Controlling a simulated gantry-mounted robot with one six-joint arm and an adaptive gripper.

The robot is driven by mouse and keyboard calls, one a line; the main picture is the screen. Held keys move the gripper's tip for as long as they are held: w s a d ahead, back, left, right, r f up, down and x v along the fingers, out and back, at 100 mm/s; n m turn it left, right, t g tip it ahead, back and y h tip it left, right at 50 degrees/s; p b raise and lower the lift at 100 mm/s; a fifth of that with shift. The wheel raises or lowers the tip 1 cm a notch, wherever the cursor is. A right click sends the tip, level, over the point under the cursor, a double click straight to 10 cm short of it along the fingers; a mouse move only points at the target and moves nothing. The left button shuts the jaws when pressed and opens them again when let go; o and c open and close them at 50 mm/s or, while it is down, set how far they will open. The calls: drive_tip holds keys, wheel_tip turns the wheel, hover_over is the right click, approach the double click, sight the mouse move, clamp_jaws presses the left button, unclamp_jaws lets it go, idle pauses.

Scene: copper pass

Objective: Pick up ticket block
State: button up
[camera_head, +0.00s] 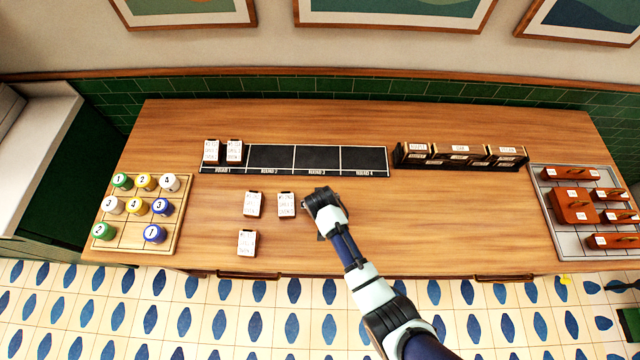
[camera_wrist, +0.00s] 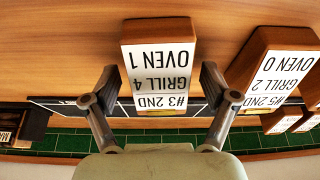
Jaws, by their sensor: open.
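Several ticket blocks, wooden with white printed faces, are on the wooden counter. One ticket block (camera_head: 286,204) is just left of my gripper (camera_head: 318,198) in the head view. In the wrist view a block (camera_wrist: 158,72) reading "#3 2ND GRILL 4 OVEN 1" is central, upside down. The fingers of my open gripper (camera_wrist: 158,92) show on either side of it, with gaps; I cannot tell how deep they reach. Another ticket block (camera_head: 253,204) is to its left, also visible in the wrist view (camera_wrist: 278,75). A third block (camera_head: 246,242) lies nearer the front.
A black rail marked in rounds (camera_head: 318,159) runs behind, with two blocks (camera_head: 222,152) at its left end. A dark divided holder (camera_head: 460,155) stands right of it. A tray of numbered pucks (camera_head: 117,222) is left; a tray of reddish-brown blocks (camera_head: 563,232) is right.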

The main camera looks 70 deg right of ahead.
drive_tip(key=shift+f, duration=0.2)
idle(0.4)
drive_tip(key=c, duration=1.3)
